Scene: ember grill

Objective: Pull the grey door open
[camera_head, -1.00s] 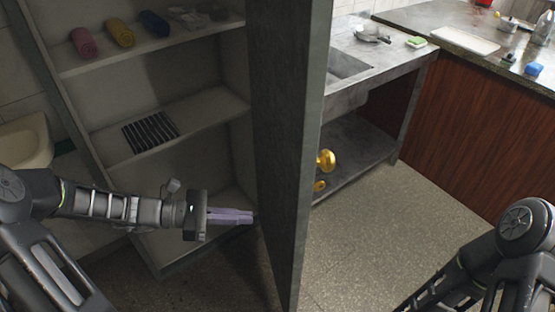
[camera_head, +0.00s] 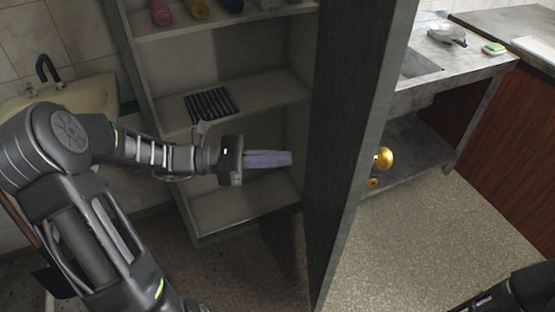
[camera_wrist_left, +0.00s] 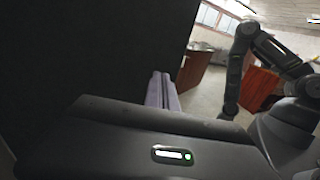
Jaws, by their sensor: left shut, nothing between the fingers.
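The grey door (camera_head: 350,150) stands open, seen nearly edge-on in the head view, with the cabinet's shelves exposed to its left. A round gold knob (camera_head: 384,157) shows on its far side, with another gold part just below. My left gripper (camera_head: 291,158) is shut and empty. Its purple fingers point right, toward the inner face of the door, in front of the lower shelves. I cannot tell whether the fingertips touch the door. In the left wrist view the shut fingers (camera_wrist_left: 162,92) show beside a dark surface. My right gripper is out of view; only part of that arm shows.
The cabinet's middle shelf (camera_head: 275,98) holds a black slatted rack (camera_head: 211,103). Rolled towels (camera_head: 194,9) lie on the top shelf. A stone counter with a sink (camera_head: 418,64) stands right of the door. The floor (camera_head: 420,240) there is clear.

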